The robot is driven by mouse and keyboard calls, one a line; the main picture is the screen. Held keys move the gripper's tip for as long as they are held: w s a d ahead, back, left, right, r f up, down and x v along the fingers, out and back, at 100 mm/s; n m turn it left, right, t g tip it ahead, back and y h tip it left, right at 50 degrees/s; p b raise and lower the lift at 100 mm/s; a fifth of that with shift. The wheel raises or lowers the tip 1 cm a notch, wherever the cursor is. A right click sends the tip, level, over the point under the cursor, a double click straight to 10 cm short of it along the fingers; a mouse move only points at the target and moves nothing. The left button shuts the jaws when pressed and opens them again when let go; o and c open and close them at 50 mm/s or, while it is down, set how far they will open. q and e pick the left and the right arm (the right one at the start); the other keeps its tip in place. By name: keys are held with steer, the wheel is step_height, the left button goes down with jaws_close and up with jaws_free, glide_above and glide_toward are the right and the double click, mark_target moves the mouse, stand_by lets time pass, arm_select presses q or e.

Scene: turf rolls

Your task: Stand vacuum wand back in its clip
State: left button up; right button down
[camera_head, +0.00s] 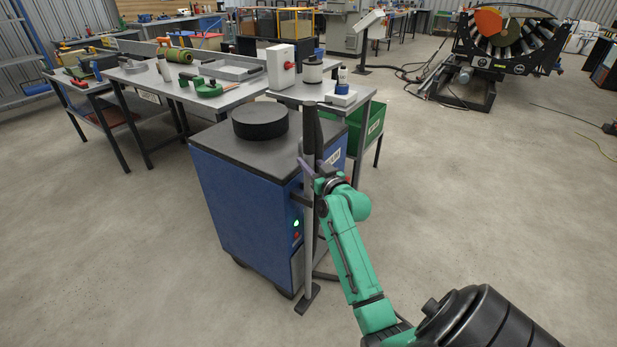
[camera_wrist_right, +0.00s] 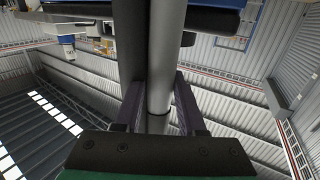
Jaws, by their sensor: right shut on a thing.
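The vacuum wand (camera_head: 309,240) is a grey tube with a dark upper part, standing about upright beside the blue vacuum unit (camera_head: 245,205). Its flat dark foot (camera_head: 308,298) is at the floor. In the right wrist view the grey tube (camera_wrist_right: 165,65) runs between the purple fingers (camera_wrist_right: 160,115), with a dark tube alongside. My left gripper is out of view.
A round black lid (camera_head: 260,121) lies on the unit's top. A green crate (camera_head: 365,135) and a side table (camera_head: 320,92) stand close behind the wand. Workbenches (camera_head: 200,97) stand at the back left.

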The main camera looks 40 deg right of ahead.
steer(key=f, duration=0.5)
steer(key=shift+w+f, duration=0.1)
steer(key=shift+w, duration=0.1)
steer(key=c, duration=0.8)
jaws_free()
steer(key=shift+f+b, duration=0.2)
steer(key=shift+b, duration=0.15)
steer(key=shift+c, duration=0.2)
steer(key=o, duration=0.3)
steer(key=shift+a, duration=0.1)
steer(key=shift+o, duration=0.2)
steer(key=shift+s+r, duration=0.1)
